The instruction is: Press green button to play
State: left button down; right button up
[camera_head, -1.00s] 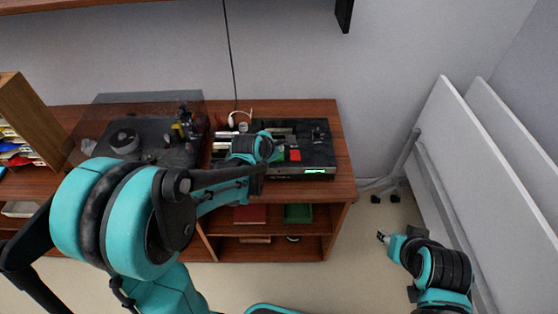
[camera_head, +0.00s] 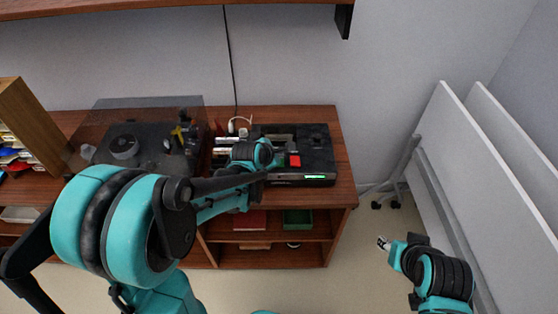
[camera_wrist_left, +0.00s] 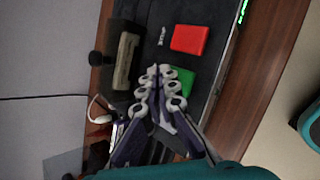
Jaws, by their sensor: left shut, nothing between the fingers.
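The green button (camera_wrist_left: 184,80) is on a black player (camera_wrist_left: 205,14), beside a red button (camera_wrist_left: 190,39), in the left wrist view. My left gripper (camera_wrist_left: 161,72) is shut and empty. Its fingertips appear next to the green button's edge; I cannot tell whether they touch it. In the head view, the player (camera_head: 318,146) stands on the wooden cabinet, with the red button (camera_head: 295,161) on top. My left wrist covers most of the area around the green button there. My right gripper (camera_head: 383,243) is at the lower right, away from the player; its finger state is unclear.
A turntable (camera_head: 124,146) with a clear cover stands left of the player on the wooden cabinet (camera_head: 343,184).

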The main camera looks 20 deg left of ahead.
pick_arm(q)
jog(key=shift+f, duration=0.1)
dwell(0.4)
jog(key=shift+f+b, duration=0.35)
jog(key=shift+b, duration=0.05)
jog(key=shift+f+b, duration=0.45)
jog(key=shift+f, duration=0.05)
dwell(0.6)
jog(key=shift+r, duration=0.1)
jog(key=shift+r+p, duration=0.8)
jog(key=shift+r, duration=0.05)
jog(key=shift+r, duration=0.15)
notch_tip(320, 180, up, 5)
jog(key=p, duration=0.4)
